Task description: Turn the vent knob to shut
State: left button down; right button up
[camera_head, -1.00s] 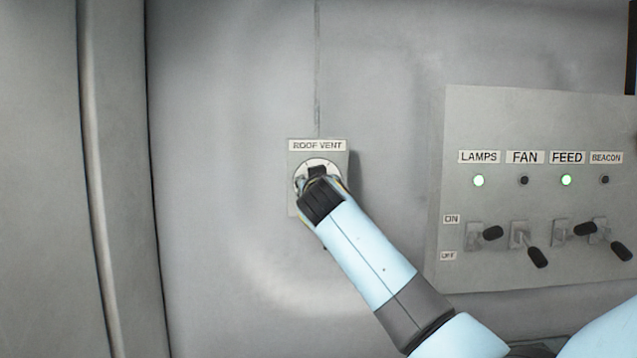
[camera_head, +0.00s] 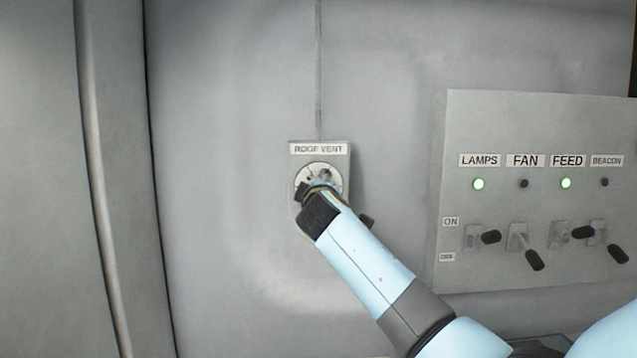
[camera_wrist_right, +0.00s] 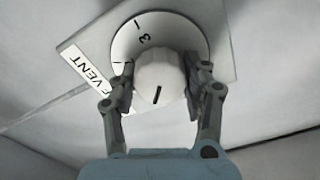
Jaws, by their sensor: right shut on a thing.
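The vent knob (camera_wrist_right: 158,80) is a pale round knob with a dark pointer line, seen in the right wrist view. It sits on a white dial (camera_wrist_right: 190,28) with a "3" and tick marks showing. In the head view the dial (camera_head: 318,172) is under the "ROOF VENT" label (camera_head: 318,149), and my gripper hides most of the knob. My right gripper (camera_wrist_right: 160,82) has one finger on each side of the knob and is shut on it. The wrist is rolled relative to the dial. My left gripper is not in view.
A switch panel (camera_head: 540,120) stands out from the wall at the right, with several levers such as the lamps lever (camera_head: 490,237). The lamps light (camera_head: 478,184) and feed light (camera_head: 566,183) glow green. The wall left of the vent plate is clear.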

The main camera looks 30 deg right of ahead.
jog(key=n+p, duration=0.2)
jog(key=n, duration=0.2)
jog(key=shift+n, duration=0.3)
jog(key=shift+f+n+p, duration=0.15)
jog(key=shift+n+p, duration=0.7)
jog(key=shift+n, duration=0.75)
jog(key=shift+f, duration=0.1)
jog(key=o, duration=1.2)
jog(key=shift+c, duration=0.2)
jog(key=shift+a, duration=0.1)
jog(key=v, duration=1.2)
